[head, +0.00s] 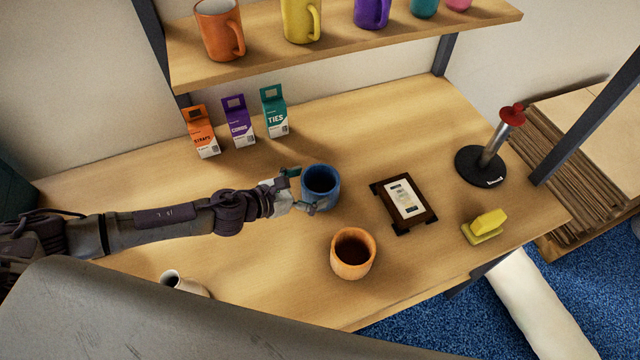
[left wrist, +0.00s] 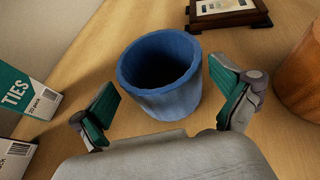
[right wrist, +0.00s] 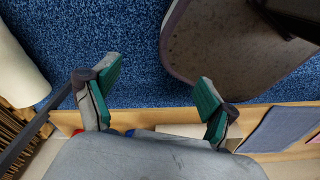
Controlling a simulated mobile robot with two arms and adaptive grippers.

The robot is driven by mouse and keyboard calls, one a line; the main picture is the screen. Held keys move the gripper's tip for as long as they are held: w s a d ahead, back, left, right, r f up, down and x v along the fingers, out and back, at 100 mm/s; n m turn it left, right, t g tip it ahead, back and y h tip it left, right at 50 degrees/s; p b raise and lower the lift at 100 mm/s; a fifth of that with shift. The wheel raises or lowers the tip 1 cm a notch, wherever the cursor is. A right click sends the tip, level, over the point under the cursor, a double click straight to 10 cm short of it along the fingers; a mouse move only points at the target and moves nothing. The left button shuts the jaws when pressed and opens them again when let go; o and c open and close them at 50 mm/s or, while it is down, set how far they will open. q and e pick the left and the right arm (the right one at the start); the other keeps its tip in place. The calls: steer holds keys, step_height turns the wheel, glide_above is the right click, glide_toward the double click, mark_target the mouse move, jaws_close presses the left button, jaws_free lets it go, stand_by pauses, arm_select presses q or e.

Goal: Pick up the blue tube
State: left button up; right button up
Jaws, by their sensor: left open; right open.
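The blue tube (head: 320,187) stands upright on the wooden table, open at the top, like a cup. In the left wrist view the blue tube (left wrist: 160,76) stands just ahead of my left gripper (left wrist: 168,104), roughly between its two fingers. My left gripper (head: 301,189) is open at the tube's left side, one finger behind and one in front. I cannot tell whether either finger touches it. My right gripper (right wrist: 154,88) is open and empty over the blue carpet; it does not show in the head view.
A wooden cup (head: 352,254) with dark contents stands in front of the tube. A framed card (head: 404,203), yellow stapler-like object (head: 484,227) and red-topped stand (head: 490,155) are to the right. Three cartons (head: 238,121) stand behind. A shelf (head: 350,43) with mugs hangs above.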

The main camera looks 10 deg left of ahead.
mark_target(333, 179)
arm_select(q)
steer(key=x, duration=0.3)
steer(key=shift+w+d+f, duration=0.1)
steer(key=shift+d, duration=0.05)
steer(key=c, duration=0.4)
